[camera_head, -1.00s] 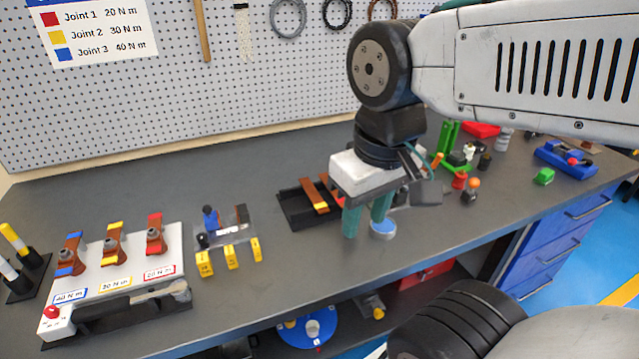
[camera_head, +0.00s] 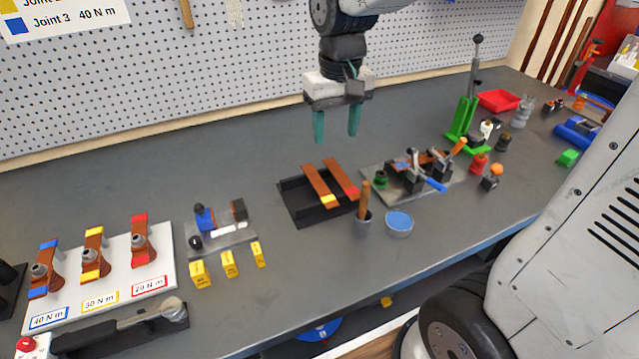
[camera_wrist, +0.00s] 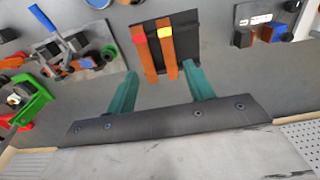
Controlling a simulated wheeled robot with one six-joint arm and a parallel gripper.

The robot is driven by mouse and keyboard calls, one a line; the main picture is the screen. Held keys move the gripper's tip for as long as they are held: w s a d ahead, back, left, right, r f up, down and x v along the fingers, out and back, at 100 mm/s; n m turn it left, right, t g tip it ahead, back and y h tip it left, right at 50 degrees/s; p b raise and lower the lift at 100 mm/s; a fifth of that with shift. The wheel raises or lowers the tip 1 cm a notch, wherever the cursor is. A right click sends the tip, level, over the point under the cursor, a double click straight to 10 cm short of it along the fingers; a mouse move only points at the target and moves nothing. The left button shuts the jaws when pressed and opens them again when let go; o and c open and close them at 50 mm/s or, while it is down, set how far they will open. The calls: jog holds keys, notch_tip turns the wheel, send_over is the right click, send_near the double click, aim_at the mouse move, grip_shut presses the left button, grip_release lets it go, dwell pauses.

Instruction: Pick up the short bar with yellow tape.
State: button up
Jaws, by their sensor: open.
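The short copper bar with yellow tape (camera_head: 319,184) lies in a black tray (camera_head: 296,207), the yellow band at its near end. A second copper bar with red tape (camera_head: 343,182) lies beside it on the right in the head view. In the wrist view the yellow-taped bar (camera_wrist: 168,60) is right of the red-taped bar (camera_wrist: 144,55), and both run from the tray (camera_wrist: 190,28) toward my fingers. My gripper (camera_head: 337,140) is open and empty, with green fingers pointing down, above and behind the tray. In the wrist view both bars show between its fingers (camera_wrist: 160,82).
A cup with a wooden handle (camera_head: 364,215) and a blue-topped round pot (camera_head: 398,223) stand in front of the tray. A clamp fixture (camera_head: 415,185) stands to its right, a small fixture with yellow blocks (camera_head: 228,235) to its left. The bench behind the tray is clear.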

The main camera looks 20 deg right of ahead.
send_over(311, 172)
notch_tip(311, 172, down, 8)
jog(key=shift+f, duration=3.8)
grip_shut()
